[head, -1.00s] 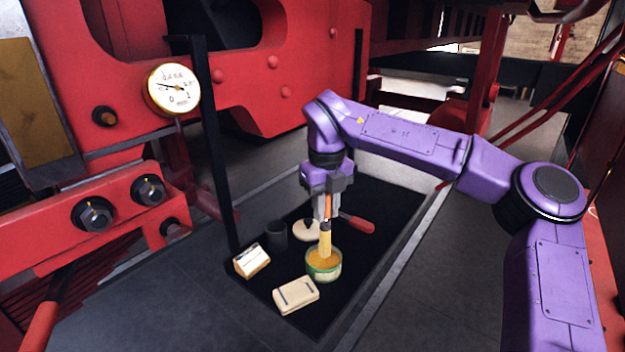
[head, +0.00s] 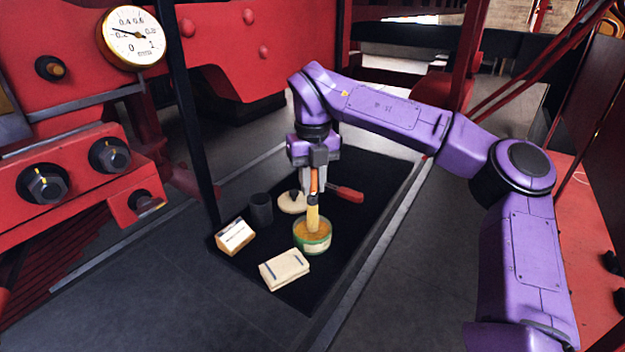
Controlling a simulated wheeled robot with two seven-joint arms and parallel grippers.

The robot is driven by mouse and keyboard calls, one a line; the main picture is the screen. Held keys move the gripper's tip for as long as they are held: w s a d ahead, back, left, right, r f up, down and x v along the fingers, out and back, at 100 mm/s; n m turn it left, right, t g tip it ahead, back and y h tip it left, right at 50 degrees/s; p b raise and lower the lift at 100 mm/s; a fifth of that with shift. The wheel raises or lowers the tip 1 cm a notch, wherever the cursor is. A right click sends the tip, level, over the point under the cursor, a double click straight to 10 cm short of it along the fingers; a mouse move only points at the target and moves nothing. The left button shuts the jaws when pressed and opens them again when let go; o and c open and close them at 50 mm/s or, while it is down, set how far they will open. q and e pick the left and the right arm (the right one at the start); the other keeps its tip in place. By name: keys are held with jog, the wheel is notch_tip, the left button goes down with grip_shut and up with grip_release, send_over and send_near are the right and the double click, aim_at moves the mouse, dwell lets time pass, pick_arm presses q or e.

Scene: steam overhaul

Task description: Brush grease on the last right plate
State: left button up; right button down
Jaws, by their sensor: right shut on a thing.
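My right gripper (head: 314,185) points down over the black mat and is shut on a brush (head: 313,213) with an orange handle and pale bristles. The brush stands nearly upright, its bristle end in a green-rimmed pot (head: 312,243) of yellow-orange grease. How deep the bristles sit in the grease is hard to tell. My left gripper is not in view. I cannot make out which surface is the last right plate.
On the black mat (head: 376,198) lie a dark cup (head: 260,208), a round pale lid (head: 291,202), a red-handled tool (head: 345,193), a small card stand (head: 235,236) and a folded cloth (head: 284,269). A black post, a gauge (head: 133,37) and large bolts stand left. Grey floor is clear at front.

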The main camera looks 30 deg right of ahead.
jog(key=shift+s+r, duration=0.1)
jog(key=shift+w, duration=0.2)
jog(key=shift+s, duration=0.1)
jog(key=shift+f+b, duration=0.35)
jog(key=shift+f, duration=0.25)
dwell(1.2)
notch_tip(320, 180, up, 7)
jog(key=p, duration=0.6)
jog(key=shift+r, duration=0.1)
